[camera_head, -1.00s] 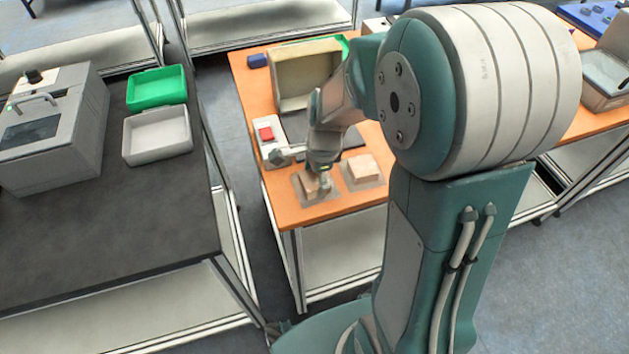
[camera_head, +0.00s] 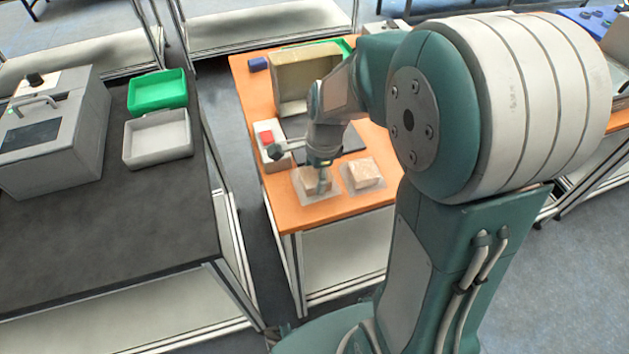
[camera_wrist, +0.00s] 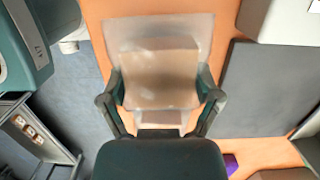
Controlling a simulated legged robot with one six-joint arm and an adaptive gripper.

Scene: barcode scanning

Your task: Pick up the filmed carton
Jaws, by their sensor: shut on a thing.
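A filmed carton (camera_wrist: 160,80), brown under a clear film sheet, is between the two fingers of my gripper (camera_wrist: 160,100) in the wrist view. The fingers are shut on its sides. In the head view this carton (camera_head: 308,181) is near the front left corner of the orange table, with my gripper (camera_head: 322,186) over it and hiding part of it. I cannot tell whether it touches the table. A second filmed carton (camera_head: 365,173) lies on the table just to its right.
The orange table (camera_head: 345,208) also bears a dark flat plate (camera_head: 350,141), a device with a red button (camera_head: 266,137) and a beige open box (camera_head: 290,80). A dark bench (camera_head: 110,225) with a green tray (camera_head: 158,90) and a grey tray (camera_head: 157,138) stands left across a gap.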

